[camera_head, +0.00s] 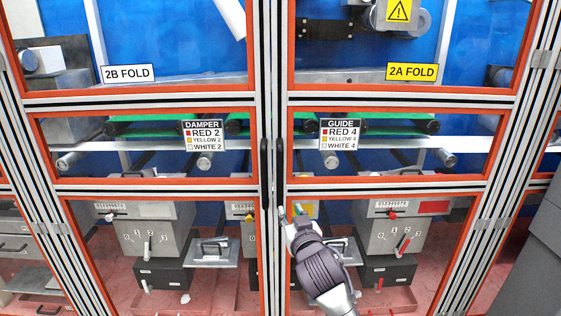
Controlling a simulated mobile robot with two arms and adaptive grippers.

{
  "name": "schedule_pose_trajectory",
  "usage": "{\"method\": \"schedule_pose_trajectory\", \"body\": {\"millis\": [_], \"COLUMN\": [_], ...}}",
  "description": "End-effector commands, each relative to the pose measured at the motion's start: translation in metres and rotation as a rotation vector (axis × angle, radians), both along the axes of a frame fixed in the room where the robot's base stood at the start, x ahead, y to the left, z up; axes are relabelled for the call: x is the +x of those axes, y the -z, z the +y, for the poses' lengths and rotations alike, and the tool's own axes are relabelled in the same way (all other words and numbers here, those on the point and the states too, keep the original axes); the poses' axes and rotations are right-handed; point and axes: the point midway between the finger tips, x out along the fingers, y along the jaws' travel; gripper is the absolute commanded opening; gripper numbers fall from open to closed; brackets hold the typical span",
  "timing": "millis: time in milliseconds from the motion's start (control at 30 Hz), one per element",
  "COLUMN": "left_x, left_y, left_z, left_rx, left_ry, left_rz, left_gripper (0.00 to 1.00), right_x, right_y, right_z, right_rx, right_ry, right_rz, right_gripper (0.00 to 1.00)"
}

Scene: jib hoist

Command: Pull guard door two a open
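Guard door 2A (390,104) is the right-hand door, with an orange-red frame, clear panes and a yellow "2A FOLD" label (411,72). It looks closed, level with the door beside it. Its upright black handle (280,172) is on its left edge, at the middle seam. My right gripper (290,211) is just below the handle's lower end, fingers pointing up. Its two fingertips are apart with nothing seen between them. I cannot tell whether it touches the door. My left gripper is not in view.
Door 2B (140,104), with a white "2B FOLD" label, stands at left; its black handle (264,172) is close beside the 2A handle. Behind the panes are rollers, green belts and grey control boxes (392,230). A grey cabinet (530,250) stands at the right edge.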

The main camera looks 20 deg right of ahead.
Motion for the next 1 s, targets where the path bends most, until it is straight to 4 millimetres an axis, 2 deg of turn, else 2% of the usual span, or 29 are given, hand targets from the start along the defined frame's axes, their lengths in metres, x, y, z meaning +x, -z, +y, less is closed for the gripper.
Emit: {"method": "schedule_pose_trajectory", "body": {"millis": [33,100,200,367,800,1000], "left_x": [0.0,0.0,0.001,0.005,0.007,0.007], "left_y": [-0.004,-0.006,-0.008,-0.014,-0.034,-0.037], "left_z": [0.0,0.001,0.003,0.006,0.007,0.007], "left_rx": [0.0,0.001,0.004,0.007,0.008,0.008], "left_ry": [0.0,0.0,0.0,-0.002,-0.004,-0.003], "left_rz": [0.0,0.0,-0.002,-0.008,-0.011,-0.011], "left_gripper": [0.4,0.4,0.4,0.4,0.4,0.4], "right_x": [-0.002,-0.005,-0.002,0.018,0.099,0.122], "right_y": [-0.026,-0.044,-0.056,-0.057,-0.056,-0.055], "right_z": [0.0,-0.001,-0.001,-0.003,-0.009,-0.011], "right_rx": [0.007,0.015,0.019,0.018,0.02,0.02], "right_ry": [0.004,0.008,0.011,0.012,0.011,0.011], "right_rz": [-0.037,-0.066,-0.084,-0.085,-0.083,-0.084], "right_gripper": [0.32,0.32,0.32,0.32,0.32,0.32]}}
